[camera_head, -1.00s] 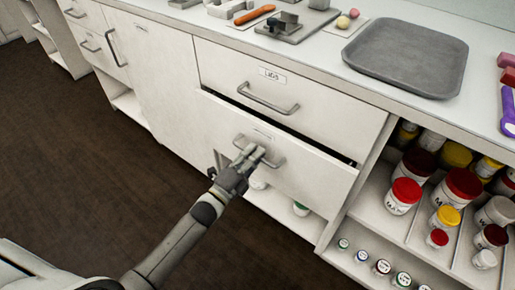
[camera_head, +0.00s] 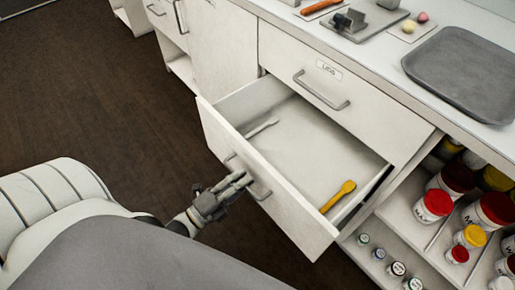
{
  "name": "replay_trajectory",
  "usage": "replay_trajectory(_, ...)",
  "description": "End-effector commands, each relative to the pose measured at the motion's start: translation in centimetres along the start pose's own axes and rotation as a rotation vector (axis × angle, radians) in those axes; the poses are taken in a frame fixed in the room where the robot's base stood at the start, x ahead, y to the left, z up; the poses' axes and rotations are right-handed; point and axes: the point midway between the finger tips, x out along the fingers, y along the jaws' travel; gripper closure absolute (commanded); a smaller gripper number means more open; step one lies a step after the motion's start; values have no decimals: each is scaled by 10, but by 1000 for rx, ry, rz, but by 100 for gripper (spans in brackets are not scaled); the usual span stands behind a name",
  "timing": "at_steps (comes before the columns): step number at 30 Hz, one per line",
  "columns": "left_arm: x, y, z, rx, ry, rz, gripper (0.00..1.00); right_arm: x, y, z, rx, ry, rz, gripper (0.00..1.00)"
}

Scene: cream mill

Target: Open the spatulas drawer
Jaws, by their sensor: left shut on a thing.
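The lower drawer (camera_head: 290,227) stands well open below a shut drawer labelled LIDS (camera_head: 335,88). The front of the open drawer has a bar handle (camera_head: 262,191); its label is not readable from here. Inside lie a yellow spatula (camera_head: 339,196) near the right side and a pale spatula-like tool (camera_head: 261,129) towards the back left. The drawer floor between them is bare. My left gripper (camera_head: 242,181) is shut on the drawer handle, at the outside of the front panel. My right gripper is not in view.
A grey tray (camera_head: 467,70) lies on the counter at the right. Jars with red and yellow lids (camera_head: 433,206) and several small vials (camera_head: 397,268) stand on open shelves right of the drawer. The dark floor (camera_head: 90,90) at the left is clear.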

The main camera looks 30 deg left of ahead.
Motion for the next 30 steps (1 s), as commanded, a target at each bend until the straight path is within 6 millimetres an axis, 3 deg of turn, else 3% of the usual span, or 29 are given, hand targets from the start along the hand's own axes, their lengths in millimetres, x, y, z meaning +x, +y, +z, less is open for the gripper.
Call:
replay_trajectory(3, -20, -3, 0, -1, -1, 5, 100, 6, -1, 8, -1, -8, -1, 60)
replay_trajectory(9, -38, -7, 0, -1, -1, 2, 100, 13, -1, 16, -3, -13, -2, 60)
replay_trajectory(24, -44, -7, 0, 0, -1, 2, 100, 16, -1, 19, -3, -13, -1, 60)
replay_trajectory(25, -44, -7, 0, 0, -1, 2, 88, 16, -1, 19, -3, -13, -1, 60)
replay_trajectory(30, -44, -8, 0, 0, -1, 1, 68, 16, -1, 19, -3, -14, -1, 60)
